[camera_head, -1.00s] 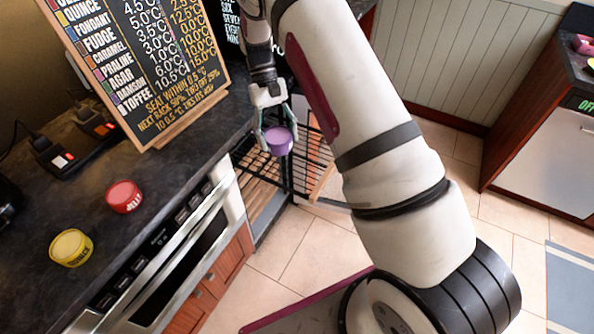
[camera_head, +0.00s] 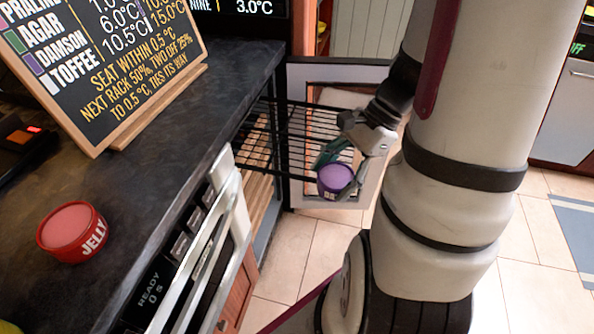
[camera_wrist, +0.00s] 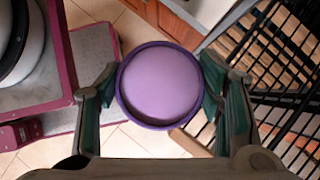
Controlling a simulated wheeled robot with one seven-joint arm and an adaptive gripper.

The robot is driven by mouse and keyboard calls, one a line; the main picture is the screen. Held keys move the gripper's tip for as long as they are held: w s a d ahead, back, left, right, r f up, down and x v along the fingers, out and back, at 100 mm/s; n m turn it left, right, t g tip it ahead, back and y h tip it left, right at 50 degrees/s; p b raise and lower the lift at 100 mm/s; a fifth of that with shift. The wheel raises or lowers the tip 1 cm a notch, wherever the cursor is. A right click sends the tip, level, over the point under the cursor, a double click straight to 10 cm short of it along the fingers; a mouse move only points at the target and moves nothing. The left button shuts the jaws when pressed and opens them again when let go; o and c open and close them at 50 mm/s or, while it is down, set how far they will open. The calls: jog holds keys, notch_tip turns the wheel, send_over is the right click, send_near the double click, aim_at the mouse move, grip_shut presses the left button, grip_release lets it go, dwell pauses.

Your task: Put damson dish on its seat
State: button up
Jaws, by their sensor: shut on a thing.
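The purple damson dish (camera_head: 335,180) is a small round tub with a paler purple top. My gripper (camera_head: 338,172) is shut on it and holds it upright in the air, in front of a black wire rack (camera_head: 290,125). In the wrist view the dish (camera_wrist: 160,84) sits between the two green-padded fingers of my gripper (camera_wrist: 160,92). The rack (camera_wrist: 270,75) stands to its right there, apart from it. Wooden slats (camera_head: 258,195) lie below the wire shelves. The chalkboard (camera_head: 100,60) lists damson with a temperature of 10.5°C. The dish's seat cannot be made out for certain.
A red jelly dish (camera_head: 72,232) stands on the dark counter (camera_head: 190,120). A steel appliance front (camera_head: 205,260) with a handle runs below the counter. An open framed door (camera_head: 370,75) stands behind the rack. Tiled floor lies below.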

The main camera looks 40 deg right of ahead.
jog(key=shift+s+a+f+m+t+b, duration=0.3)
jog(key=shift+a+f+m+t, duration=0.1)
jog(key=shift+a+f+m, duration=0.15)
jog(key=w+d, duration=0.2)
jog(key=w, duration=0.2)
jog(key=w+d+f+b, duration=0.1)
jog(key=w+d, duration=0.2)
jog(key=w, duration=0.2)
jog(key=w+d, duration=0.2)
jog(key=w, duration=0.2)
jog(key=shift+w+d+f+b, duration=0.2)
jog(key=shift+w+b, duration=0.2)
jog(key=shift+f+b, duration=0.6)
jog(key=shift+f, duration=1.1)
jog(key=shift+f, duration=0.1)
jog(key=shift+f, duration=0.15)
jog(key=o, duration=1.4)
